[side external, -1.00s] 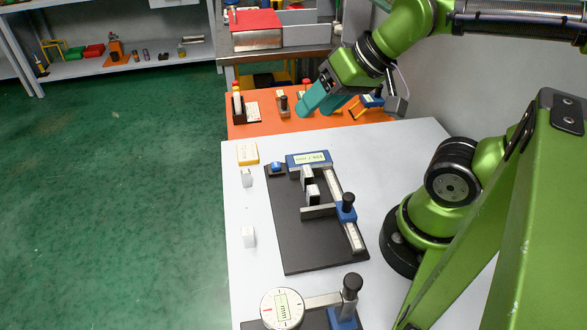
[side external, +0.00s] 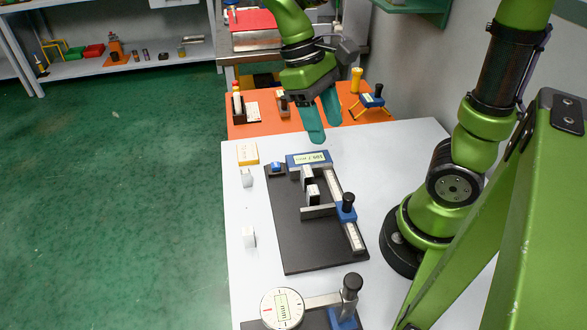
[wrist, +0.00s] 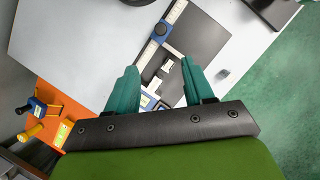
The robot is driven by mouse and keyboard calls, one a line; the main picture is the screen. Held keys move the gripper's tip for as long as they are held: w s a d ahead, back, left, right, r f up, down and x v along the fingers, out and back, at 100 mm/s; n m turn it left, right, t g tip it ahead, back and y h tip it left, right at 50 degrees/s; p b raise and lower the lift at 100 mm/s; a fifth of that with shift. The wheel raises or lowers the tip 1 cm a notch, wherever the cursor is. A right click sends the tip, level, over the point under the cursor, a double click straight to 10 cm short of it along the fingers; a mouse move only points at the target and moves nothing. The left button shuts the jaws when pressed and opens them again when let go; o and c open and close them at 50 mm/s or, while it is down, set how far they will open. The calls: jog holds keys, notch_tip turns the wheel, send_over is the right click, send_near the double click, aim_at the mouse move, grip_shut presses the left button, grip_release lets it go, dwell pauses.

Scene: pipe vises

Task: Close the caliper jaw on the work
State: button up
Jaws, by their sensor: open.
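The caliper lies on a black base plate (side external: 286,238) on the white table. Its blue display head (side external: 308,159) is at the far end. A pale scale (side external: 334,186) runs along the right side to a blue slider with a black knob (side external: 346,208). A grey jaw bar (side external: 318,211) reaches left from the slider. Small white-and-black work blocks (side external: 313,193) stand between head and jaw, the nearer one close to the bar; contact is unclear. My gripper (side external: 322,120) is open and empty above the table's far edge, beyond the display. In the wrist view, the blue slider (wrist: 160,28) shows beyond the teal fingers (wrist: 155,78).
A dial gauge (side external: 282,308) with a black-knobbed post stands at the near end. A yellow box (side external: 247,154) and small white blocks (side external: 249,237) line the left edge. An orange table (side external: 265,118) with tools lies beyond. The white table's left strip is mostly clear.

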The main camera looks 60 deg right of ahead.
aim_at(349, 196)
jog(key=x, duration=1.1)
jog(key=s+x, duration=0.1)
jog(key=x, duration=0.5)
jog(key=shift+a+r, duration=0.2)
jog(key=shift+c, duration=0.3)
jog(key=shift+w, duration=0.1)
grip_shut()
jog(key=shift+w+d, duration=1.6)
jog(key=shift+o, duration=0.3)
grip_release()
